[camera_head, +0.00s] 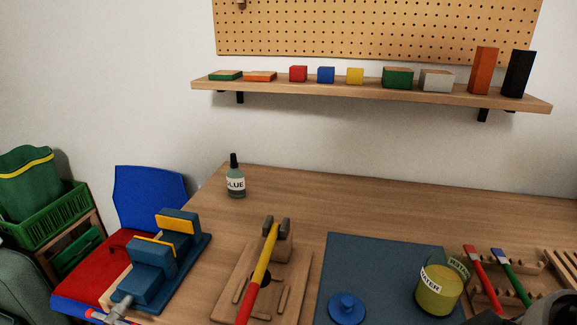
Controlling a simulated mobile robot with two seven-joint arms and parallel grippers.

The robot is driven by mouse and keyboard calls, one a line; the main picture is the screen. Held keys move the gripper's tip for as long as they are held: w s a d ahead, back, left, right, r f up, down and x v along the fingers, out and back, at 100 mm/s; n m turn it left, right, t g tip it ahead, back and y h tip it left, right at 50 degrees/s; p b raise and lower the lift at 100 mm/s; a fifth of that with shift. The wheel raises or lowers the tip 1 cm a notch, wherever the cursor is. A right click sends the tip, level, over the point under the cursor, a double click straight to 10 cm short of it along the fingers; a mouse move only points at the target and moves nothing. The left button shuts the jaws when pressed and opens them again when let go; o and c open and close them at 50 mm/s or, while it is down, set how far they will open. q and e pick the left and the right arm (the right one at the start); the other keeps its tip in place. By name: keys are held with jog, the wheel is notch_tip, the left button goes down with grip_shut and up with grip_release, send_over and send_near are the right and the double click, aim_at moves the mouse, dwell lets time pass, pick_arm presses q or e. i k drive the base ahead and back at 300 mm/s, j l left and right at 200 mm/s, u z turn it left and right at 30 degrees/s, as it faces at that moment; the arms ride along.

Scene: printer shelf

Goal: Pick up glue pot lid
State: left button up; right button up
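A round blue lid with a knob on top (347,308) lies on the dark blue-grey mat (377,257), near the bottom edge of the head view. A yellowish pot with a white printed label (438,290) stands to its right on the same mat. The lid and pot are apart. A dark glue bottle with a black pointed cap and a "GLUE" label (236,181) stands upright further back on the table.
A blue vise (155,275) and a wooden block holding a yellow-red handled hammer (268,258) stand left of the mat. A wooden rack with red and green tools (500,283) is at right. A dark grey shape (550,308), cut off at lower right, is unclear. The back table is mostly clear.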

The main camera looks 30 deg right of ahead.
aim_at(344, 308)
jog(key=k+l+z, duration=0.1)
jog(key=z, duration=0.4)
jog(key=l+z, duration=0.2)
jog(key=z, duration=0.3)
jog(key=k, duration=0.05)
